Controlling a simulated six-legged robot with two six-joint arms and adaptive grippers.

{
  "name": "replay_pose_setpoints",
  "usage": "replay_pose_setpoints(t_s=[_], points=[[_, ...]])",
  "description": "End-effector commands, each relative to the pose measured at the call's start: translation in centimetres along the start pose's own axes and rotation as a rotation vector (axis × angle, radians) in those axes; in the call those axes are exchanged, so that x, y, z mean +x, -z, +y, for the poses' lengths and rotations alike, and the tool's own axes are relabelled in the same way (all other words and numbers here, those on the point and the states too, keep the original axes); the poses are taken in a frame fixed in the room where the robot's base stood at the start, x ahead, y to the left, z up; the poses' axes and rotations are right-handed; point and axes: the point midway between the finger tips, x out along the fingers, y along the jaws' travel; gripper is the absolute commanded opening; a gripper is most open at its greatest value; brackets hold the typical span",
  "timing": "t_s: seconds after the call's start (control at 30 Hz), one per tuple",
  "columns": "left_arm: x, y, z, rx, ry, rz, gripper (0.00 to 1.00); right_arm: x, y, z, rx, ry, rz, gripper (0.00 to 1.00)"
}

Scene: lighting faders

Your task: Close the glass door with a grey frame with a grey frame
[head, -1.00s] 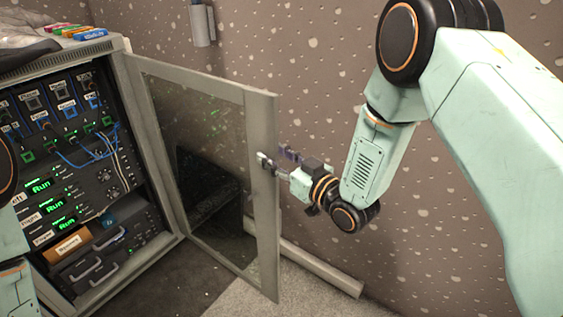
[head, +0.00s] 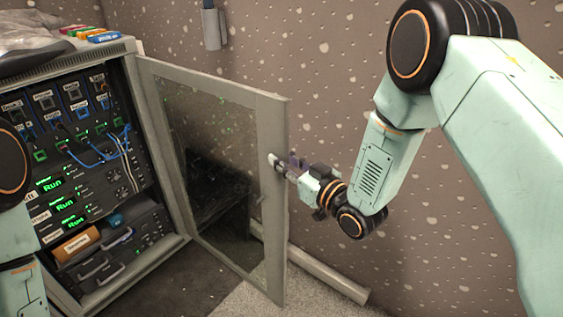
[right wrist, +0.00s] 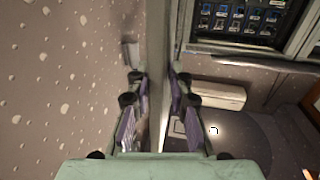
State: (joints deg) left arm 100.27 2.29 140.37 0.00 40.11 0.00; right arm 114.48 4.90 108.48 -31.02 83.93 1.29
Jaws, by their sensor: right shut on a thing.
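The glass door with a grey frame (head: 272,215) stands open, hinged on the right side of the equipment cabinet (head: 165,130) in the head view. Dark glass fills its frame. My right gripper (head: 281,166) is at the door's free edge, at upper-middle height. In the right wrist view the door's edge (right wrist: 157,60) runs between the two fingers of my right gripper (right wrist: 158,95), which are shut on it. My left arm (head: 15,210) shows only in part at the left edge of the head view; its gripper is out of view.
The cabinet holds racks with green "Run" displays (head: 65,205), blue cables and an orange labelled box (head: 82,240). Coloured blocks (head: 90,33) lie on its top. A pipe (head: 325,275) runs along the floor by the speckled wall (head: 320,90), behind the door.

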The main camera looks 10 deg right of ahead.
Motion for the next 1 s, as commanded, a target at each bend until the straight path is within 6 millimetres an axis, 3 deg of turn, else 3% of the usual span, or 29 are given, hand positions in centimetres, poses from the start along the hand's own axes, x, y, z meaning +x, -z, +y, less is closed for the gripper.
replay_pose_setpoints(t_s=[1.0], points=[[-2.6,0.0,0.0,0.0,0.0,0.0,0.0,-0.7,0.1,-6.8,-0.001,-0.115,-0.004,0.0]])
